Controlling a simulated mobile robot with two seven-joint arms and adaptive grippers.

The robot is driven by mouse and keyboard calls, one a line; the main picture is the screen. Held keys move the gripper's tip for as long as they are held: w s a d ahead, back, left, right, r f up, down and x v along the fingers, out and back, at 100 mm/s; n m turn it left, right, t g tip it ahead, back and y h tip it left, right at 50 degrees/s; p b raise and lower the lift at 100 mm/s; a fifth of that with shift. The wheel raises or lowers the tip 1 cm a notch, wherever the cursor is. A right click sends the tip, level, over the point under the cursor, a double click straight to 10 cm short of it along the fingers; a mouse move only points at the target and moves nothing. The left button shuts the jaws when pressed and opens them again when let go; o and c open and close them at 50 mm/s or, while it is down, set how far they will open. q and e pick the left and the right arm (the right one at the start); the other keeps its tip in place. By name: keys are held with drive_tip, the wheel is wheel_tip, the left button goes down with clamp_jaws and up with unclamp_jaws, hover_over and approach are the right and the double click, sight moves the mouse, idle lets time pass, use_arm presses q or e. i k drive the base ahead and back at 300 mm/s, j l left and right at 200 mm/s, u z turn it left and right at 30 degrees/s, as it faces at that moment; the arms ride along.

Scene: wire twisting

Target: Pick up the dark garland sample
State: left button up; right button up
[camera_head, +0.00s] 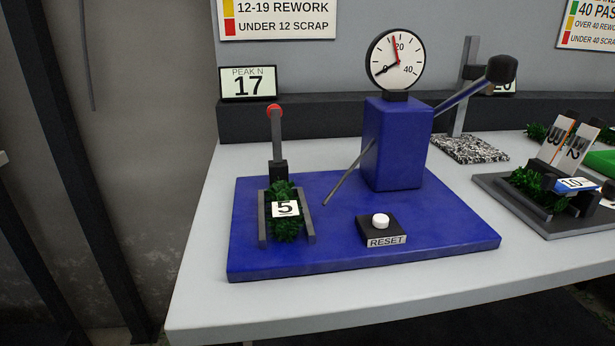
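A dark green garland sample (287,229) with a white tag reading 5 lies between the two grey rails of a cradle (264,222) on the blue tester base (340,255). Another dark green garland sample (524,181) lies in a grey tray (537,224) at the right, near tags reading 10, 2 and 3. Which of them the task means I cannot tell. Neither of my grippers shows in this view.
A red-topped lever (276,135) stands behind the cradle. A blue column (396,145) carries a dial (395,60) and a long slanted lever (461,97). A RESET button (380,221) sits in front. A display (247,84) reads 17. The table's left front (200,290) is clear.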

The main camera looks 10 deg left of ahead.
sight(286, 221)
drive_tip(key=k+l+u, duration=0.1)
drive_tip(key=l+u, duration=0.2)
drive_tip(key=k+l+u, duration=0.15)
drive_tip(key=l+u, duration=0.2)
drive_tip(key=l, duration=0.2)
drive_tip(key=k+l+u, duration=0.15)
drive_tip(key=l+u, duration=0.15)
drive_tip(key=k+l+u, duration=0.35)
drive_tip(key=i+l, duration=0.05)
drive_tip(key=i, duration=0.05)
